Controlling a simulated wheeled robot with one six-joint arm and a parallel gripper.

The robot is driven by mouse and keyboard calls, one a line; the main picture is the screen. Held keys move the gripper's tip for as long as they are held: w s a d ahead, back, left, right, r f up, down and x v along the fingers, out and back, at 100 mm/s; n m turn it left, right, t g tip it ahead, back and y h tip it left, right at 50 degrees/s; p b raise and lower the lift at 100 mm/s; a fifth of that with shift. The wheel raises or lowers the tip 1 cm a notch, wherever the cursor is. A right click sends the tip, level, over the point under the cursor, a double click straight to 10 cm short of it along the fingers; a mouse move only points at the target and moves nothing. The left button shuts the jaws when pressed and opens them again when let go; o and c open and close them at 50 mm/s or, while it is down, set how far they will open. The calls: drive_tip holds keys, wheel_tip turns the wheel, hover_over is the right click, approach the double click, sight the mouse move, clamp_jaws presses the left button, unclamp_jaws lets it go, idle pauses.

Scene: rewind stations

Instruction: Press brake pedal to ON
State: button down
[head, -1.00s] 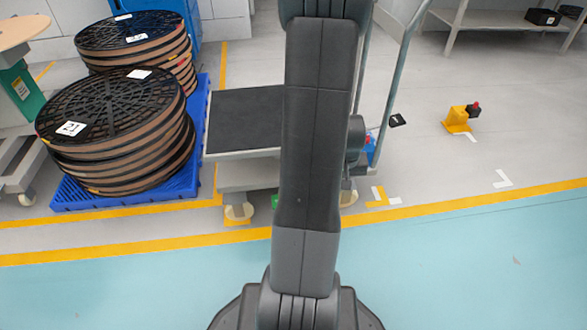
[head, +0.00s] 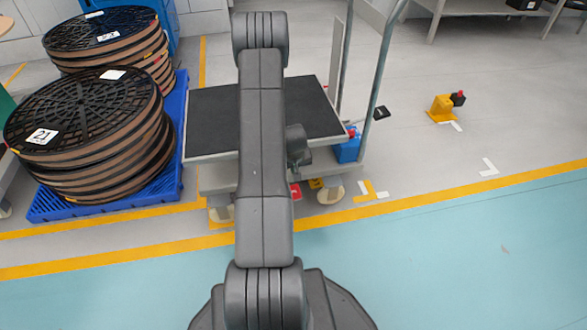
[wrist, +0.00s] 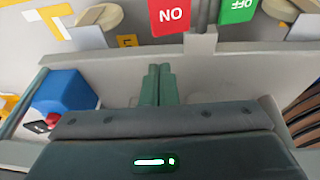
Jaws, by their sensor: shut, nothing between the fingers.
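The red brake pedal, lettered ON and upside down in the wrist view (wrist: 170,15), sits beside the green pedal lettered OFF (wrist: 238,10). In the head view a bit of the red pedal (head: 295,191) shows under the front edge of the cart (head: 325,108); the green pedal is hidden behind my arm there. My gripper (wrist: 158,72) is shut and empty. In the wrist view its fingertips lie below the red pedal, apart from it in the picture, with the cart's grey edge between. The gripper's tips are hidden in the head view.
A blue pallet (head: 80,205) with stacked reels stands left of the cart. A blue box (head: 350,148) and upright handle rails are at the cart's right. The teal floor in front is clear.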

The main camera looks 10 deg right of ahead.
drive_tip(key=b, duration=0.2)
hover_over(298, 186)
drive_tip(key=f, duration=0.4)
drive_tip(key=a+f, duration=0.1)
drive_tip(key=f, duration=0.2)
drive_tip(key=shift+d+f+b, duration=0.3)
drive_tip(key=shift+f+b, duration=0.15)
drive_tip(key=shift+f, duration=0.25)
drive_tip(key=shift+r, duration=0.1)
drive_tip(key=shift+w+d+r+p, duration=0.1)
drive_tip(key=shift+d+r+p, duration=0.05)
drive_tip(key=shift+p, duration=1)
drive_tip(key=p, duration=0.4)
drive_tip(key=shift+w+d, duration=0.3)
drive_tip(key=shift+d, duration=0.05)
